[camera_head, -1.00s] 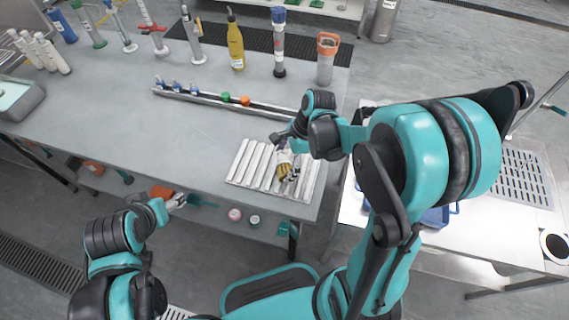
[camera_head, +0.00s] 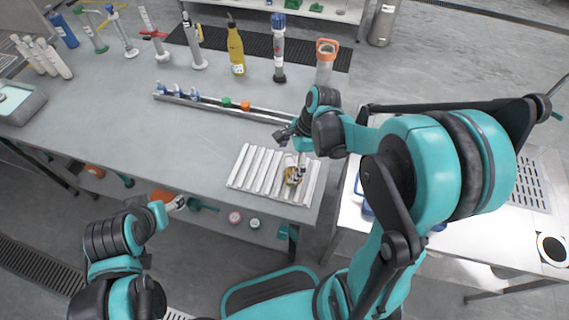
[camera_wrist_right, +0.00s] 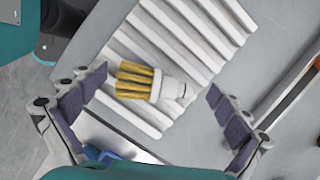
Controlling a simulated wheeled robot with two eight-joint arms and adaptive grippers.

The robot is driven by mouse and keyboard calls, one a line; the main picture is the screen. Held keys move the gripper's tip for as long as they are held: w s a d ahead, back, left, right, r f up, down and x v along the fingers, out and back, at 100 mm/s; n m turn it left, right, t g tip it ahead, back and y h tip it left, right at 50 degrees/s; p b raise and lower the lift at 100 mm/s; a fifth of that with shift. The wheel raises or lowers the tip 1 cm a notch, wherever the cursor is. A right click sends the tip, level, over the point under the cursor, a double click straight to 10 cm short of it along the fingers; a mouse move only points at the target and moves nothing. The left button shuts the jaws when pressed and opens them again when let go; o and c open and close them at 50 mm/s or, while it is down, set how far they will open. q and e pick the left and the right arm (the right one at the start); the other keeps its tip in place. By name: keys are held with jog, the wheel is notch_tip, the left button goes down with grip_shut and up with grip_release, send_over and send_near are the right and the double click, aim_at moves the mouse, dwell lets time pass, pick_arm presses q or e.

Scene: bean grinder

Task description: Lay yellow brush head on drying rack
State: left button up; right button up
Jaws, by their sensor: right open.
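The yellow brush head (camera_wrist_right: 140,84), yellow bristles on a white body, lies on the white ribbed drying rack (camera_wrist_right: 160,30) in the right wrist view. In the head view the brush head (camera_head: 292,176) rests near the right end of the drying rack (camera_head: 247,168). My right gripper (camera_wrist_right: 155,115) is open, its two padded fingers apart on either side of the brush head and not touching it. In the head view the right wrist hangs just above and behind the rack. My left gripper (camera_head: 176,204) is in front of the table, small in view; its jaws are unclear.
A long rail (camera_head: 215,104) with small coloured parts lies behind the rack. A yellow bottle (camera_head: 236,52), a blue-capped cylinder (camera_head: 278,50) and an orange-topped container (camera_head: 325,62) stand farther back. The grey tabletop left of the rack is clear.

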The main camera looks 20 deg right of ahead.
jog(key=p+v, duration=0.3)
jog(key=v, duration=0.6)
jog(key=s+r+n+t+h, duration=0.2)
jog(key=s+n+t, duration=0.1)
jog(key=n, duration=0.6)
jog(key=s+a+r+n+t+h, duration=0.1)
jog(key=s+r+n+t, duration=0.2)
jog(key=n, duration=0.7)
jog(key=shift+s+a+t+h, duration=0.3)
jog(key=shift+s+h, duration=0.1)
jog(key=shift+s, duration=0.8)
